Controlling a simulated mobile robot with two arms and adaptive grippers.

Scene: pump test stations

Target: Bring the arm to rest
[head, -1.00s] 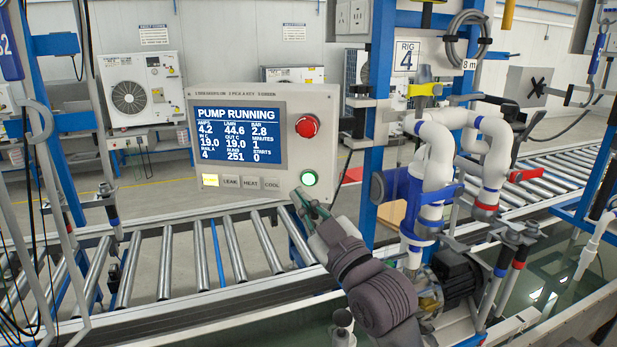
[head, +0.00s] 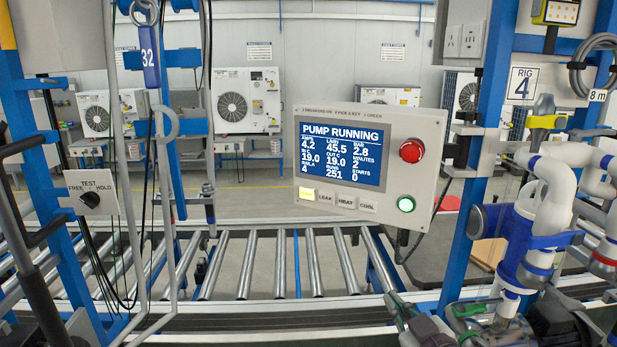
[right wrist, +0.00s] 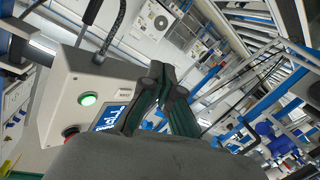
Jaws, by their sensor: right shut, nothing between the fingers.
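My right gripper (head: 394,299) is low in the head view, below the control panel (head: 447,159) and apart from it. In the right wrist view, its dark green fingers (right wrist: 160,80) are together with nothing between them. The panel's screen (head: 341,155) reads PUMP RUNNING. A green button (head: 405,204) is lit, and a red knob (head: 411,151) sits above it. The panel also shows close to the left of the fingers in the right wrist view (right wrist: 62,92). My left gripper is not in view.
A roller conveyor (head: 262,262) runs across below the panel. Blue rig posts stand on both sides, with white pipes (head: 548,215) and a pump (head: 565,325) at the right. A TEST switch box (head: 91,192) is at the left.

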